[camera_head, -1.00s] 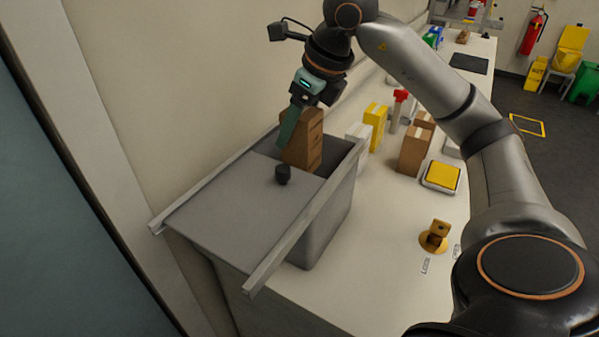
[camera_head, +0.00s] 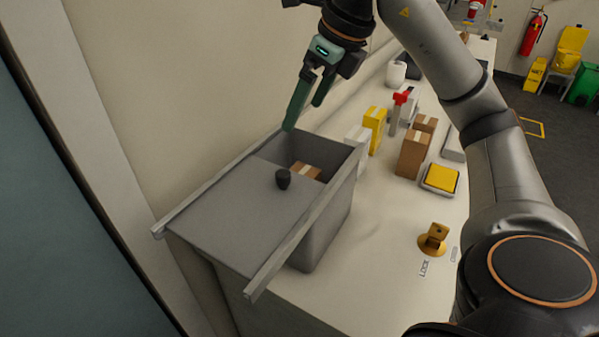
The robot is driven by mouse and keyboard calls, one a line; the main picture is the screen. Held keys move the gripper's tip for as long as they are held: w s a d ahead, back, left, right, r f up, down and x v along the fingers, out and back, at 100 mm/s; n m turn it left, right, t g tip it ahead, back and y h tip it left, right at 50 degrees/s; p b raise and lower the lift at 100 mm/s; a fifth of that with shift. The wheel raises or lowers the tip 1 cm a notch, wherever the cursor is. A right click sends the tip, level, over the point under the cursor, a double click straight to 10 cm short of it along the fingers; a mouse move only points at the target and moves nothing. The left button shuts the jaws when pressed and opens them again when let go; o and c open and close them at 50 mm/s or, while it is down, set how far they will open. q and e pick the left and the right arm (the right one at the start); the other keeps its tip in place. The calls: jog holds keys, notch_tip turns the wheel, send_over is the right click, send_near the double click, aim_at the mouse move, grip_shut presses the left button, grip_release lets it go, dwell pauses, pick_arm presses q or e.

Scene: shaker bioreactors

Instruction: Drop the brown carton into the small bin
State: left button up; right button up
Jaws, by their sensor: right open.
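The brown carton (camera_head: 305,171) lies down inside the small grey bin (camera_head: 331,215), showing through the open back part of its top. Only its upper face with a pale strip of tape is visible; the bin walls and lid hide the rest. The grey sliding lid (camera_head: 237,212) with a black knob covers the front part of the bin. My right gripper (camera_head: 304,116) is open and empty, its green fingers above the back left rim of the bin, apart from the carton. My left gripper is not in view.
On the white bench right of the bin stand a white box (camera_head: 356,145), a yellow box (camera_head: 375,128), brown boxes (camera_head: 413,151), a red-topped item (camera_head: 400,98) and a yellow-topped device (camera_head: 440,178). A brass-coloured fixture (camera_head: 434,238) is nearer. The wall is close on the left.

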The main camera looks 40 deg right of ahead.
jog(key=p+v, duration=0.2)
jog(key=v, duration=0.4)
jog(key=shift+r+p, duration=0.2)
jog(key=shift+p, duration=0.1)
jog(key=shift+s, duration=0.1)
